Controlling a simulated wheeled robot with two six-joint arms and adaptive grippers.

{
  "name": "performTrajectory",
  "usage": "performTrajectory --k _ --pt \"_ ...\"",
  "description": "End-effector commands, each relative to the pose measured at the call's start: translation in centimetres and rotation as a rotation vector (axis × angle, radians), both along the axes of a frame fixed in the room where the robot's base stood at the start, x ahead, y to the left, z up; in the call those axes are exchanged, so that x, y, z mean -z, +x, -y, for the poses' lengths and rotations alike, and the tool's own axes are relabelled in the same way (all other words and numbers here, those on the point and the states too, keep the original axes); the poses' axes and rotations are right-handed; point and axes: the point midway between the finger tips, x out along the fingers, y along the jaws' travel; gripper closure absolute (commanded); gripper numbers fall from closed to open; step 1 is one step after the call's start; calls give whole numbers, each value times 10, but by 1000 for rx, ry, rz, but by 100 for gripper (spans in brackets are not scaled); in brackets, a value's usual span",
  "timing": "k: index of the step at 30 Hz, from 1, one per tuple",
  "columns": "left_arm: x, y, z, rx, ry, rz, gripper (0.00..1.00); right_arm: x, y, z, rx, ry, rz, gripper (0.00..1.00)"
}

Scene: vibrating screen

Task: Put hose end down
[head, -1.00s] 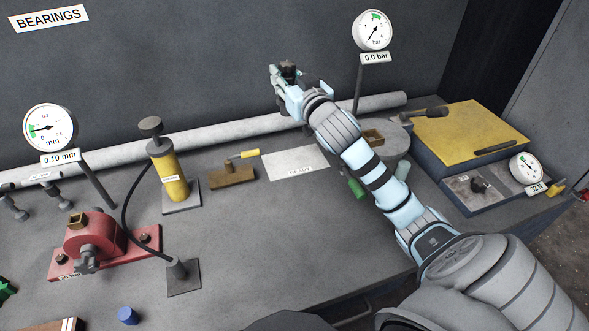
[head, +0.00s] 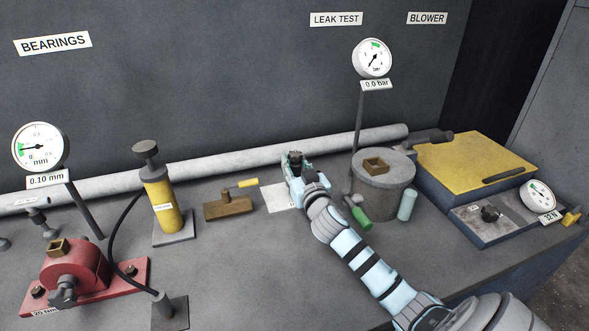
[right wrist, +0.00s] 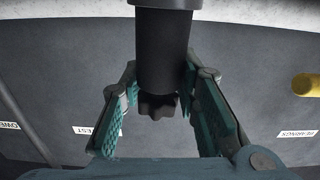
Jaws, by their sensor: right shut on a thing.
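My right gripper (head: 293,160) is above the bench, over the white sheet (head: 277,197), and hides part of that sheet. In the right wrist view its green-padded fingers (right wrist: 165,115) stand on either side of a dark cylindrical piece (right wrist: 163,50) with a lobed end. The gripper is shut on this piece; I cannot tell for certain that it is the hose end. A black hose (head: 117,225) runs from the yellow pump (head: 162,204) down to a dark fitting (head: 163,304) on a square plate. My left gripper is not in view.
A grey pipe (head: 235,160) lies along the bench's back. A grey drum (head: 383,195), green-handled piece (head: 361,217) and pale cylinder (head: 406,205) stand right of my gripper. A brown block (head: 228,208) lies left.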

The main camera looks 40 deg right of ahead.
Motion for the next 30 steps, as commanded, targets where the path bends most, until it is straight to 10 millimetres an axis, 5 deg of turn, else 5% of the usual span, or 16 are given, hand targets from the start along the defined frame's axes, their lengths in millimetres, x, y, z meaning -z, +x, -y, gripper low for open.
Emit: performTrajectory --k 4,5,8,20,30 --pt "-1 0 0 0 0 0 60 -1 0 0 1 2 -2 100" --pt "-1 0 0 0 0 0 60 -1 0 0 1 2 -2 66" --pt "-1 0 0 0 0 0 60 -1 0 0 1 2 -2 51" --pt "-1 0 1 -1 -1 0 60 0 -7 -2 0 1 -3 51" --pt "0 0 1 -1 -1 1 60 1 -79 -28 -3 1 -5 51"
